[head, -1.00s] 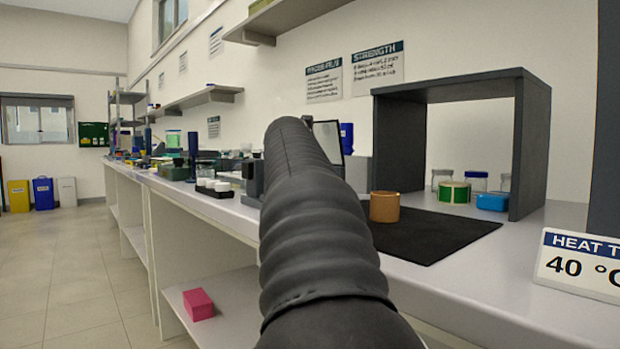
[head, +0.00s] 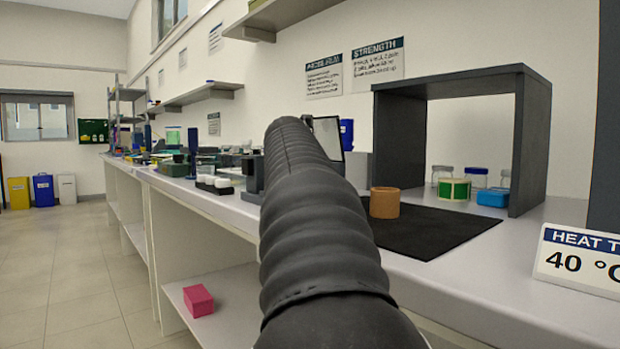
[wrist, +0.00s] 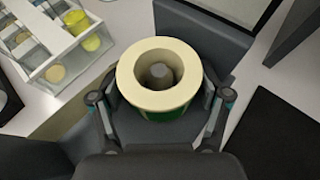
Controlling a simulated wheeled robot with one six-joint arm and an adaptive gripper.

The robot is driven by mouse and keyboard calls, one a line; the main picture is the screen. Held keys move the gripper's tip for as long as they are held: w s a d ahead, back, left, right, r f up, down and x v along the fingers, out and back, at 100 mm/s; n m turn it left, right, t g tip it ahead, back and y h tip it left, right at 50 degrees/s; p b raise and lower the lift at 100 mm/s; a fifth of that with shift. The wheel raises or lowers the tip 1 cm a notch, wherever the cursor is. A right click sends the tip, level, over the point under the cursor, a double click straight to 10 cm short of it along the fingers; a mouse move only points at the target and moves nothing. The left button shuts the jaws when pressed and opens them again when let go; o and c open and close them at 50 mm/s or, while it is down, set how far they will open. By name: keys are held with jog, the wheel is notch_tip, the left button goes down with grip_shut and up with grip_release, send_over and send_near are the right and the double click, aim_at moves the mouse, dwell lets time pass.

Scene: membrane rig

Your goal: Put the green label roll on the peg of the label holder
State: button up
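In the wrist view a roll with a broad cream top face and a green side (wrist: 160,98) sits upright between the two fingers of my gripper (wrist: 161,95). The fingers lie close against its left and right sides, so the gripper looks shut on it. The round grey end of the peg (wrist: 158,74) shows inside the roll's hole. The dark grey base of the label holder (wrist: 220,42) lies below. How far down the peg the roll sits is hidden. In the head view my arm hides the gripper, the held roll and most of the holder.
An orange roll (head: 384,204) stands on a black mat (head: 435,232).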

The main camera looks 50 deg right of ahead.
jog(key=shift+o, duration=0.9)
jog(key=v, duration=1.2)
